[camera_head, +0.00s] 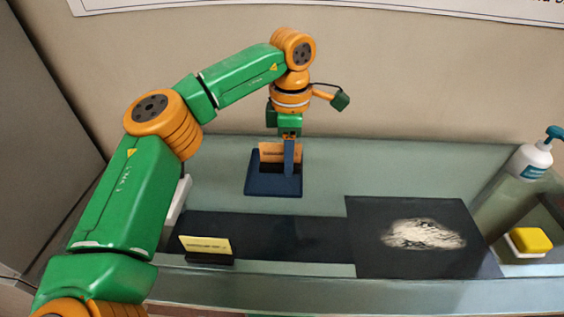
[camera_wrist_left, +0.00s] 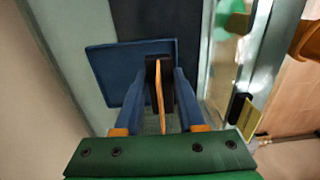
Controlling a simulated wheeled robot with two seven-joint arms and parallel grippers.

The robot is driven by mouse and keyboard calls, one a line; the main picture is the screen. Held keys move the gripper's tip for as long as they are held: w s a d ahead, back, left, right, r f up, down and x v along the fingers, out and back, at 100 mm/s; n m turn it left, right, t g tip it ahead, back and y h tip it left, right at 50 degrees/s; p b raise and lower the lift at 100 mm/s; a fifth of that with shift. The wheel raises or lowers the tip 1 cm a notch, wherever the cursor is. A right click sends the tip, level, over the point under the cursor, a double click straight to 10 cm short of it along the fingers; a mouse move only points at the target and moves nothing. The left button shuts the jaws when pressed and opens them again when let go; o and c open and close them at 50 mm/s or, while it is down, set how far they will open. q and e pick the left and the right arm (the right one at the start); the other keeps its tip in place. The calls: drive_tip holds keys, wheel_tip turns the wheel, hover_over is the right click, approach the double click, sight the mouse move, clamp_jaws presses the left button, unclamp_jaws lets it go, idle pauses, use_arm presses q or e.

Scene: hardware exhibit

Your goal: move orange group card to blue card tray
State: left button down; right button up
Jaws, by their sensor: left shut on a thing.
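The orange group card (camera_head: 270,152) stands upright in a small black holder. My left gripper (camera_head: 288,165) points down and is shut on the card with its holder. The blue card tray (camera_head: 262,187) is directly below and around the holder in the head view. In the left wrist view, the orange card (camera_wrist_left: 160,95) shows edge-on between my blue fingers (camera_wrist_left: 158,102), with the blue tray (camera_wrist_left: 106,66) behind them. I cannot tell whether the holder touches the tray. My right gripper is not in view.
A yellow card (camera_head: 205,243) in a black holder stands at the front left of a dark mat (camera_head: 290,228). A dark panel with a pale rock picture (camera_head: 370,260) lies to the right. A pump bottle (camera_head: 532,160) and yellow sponge (camera_head: 530,240) are at far right.

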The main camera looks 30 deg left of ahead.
sight(279, 159)
use_arm(q)
drive_tip(key=shift+w+a+f+p, duration=0.25)
drive_tip(key=shift+a+f+p, duration=0.2)
drive_tip(key=shift+a+f, duration=0.65)
wheel_tip(279, 159, down, 3)
drive_tip(key=shift+w+r, duration=0.1)
drive_tip(key=shift+w+d+f, duration=0.1)
drive_tip(key=shift+d+f, duration=0.05)
drive_tip(key=shift+f, duration=0.3)
drive_tip(key=c, duration=0.5)
unclamp_jaws()
wheel_tip(279, 159, up, 12)
drive_tip(key=shift+r, duration=0.25)
